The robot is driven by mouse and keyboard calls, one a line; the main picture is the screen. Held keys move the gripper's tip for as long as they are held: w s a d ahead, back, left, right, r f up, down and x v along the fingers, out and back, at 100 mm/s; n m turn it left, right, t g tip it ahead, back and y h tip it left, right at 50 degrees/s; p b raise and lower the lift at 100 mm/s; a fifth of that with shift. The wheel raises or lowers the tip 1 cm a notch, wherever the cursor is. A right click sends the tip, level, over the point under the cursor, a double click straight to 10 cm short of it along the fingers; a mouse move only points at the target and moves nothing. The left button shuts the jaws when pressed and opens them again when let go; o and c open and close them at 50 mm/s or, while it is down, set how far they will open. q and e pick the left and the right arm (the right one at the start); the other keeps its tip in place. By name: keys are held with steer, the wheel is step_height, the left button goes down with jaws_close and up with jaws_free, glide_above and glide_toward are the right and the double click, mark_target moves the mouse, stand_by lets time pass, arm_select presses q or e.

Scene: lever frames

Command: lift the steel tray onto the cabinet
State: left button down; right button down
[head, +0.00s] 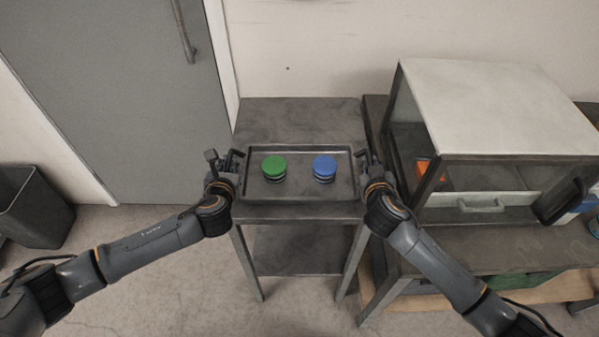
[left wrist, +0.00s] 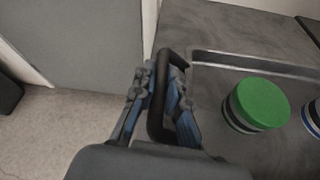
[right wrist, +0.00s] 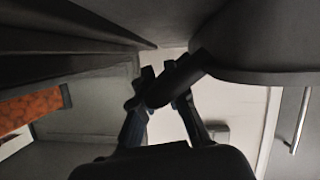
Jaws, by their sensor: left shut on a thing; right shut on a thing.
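The steel tray (head: 305,193) is grey and level, at the middle of the head view over a small dark metal table. I cannot tell whether it touches the tabletop. A green-lidded round container (head: 274,166) and a blue-lidded one (head: 324,167) stand upright in it. My left gripper (head: 231,161) is shut on the tray's left handle, a black bar (left wrist: 157,100) between its fingers in the left wrist view. My right gripper (head: 371,163) is shut on the right handle, dark in the right wrist view (right wrist: 180,78). The cabinet (head: 495,105) has a pale top and glass sides, to the right.
The small table (head: 300,112) has bare top behind the tray. The cabinet stands on a workbench (head: 480,248) close to my right arm. An orange thing (head: 428,171) is inside the cabinet. A dark bin (head: 35,208) stands far left, by a grey door (head: 130,90). The cabinet's top is clear.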

arm_select(q)
steer(key=shift+r, duration=0.1)
arm_select(e)
steer(key=shift+r, duration=0.15)
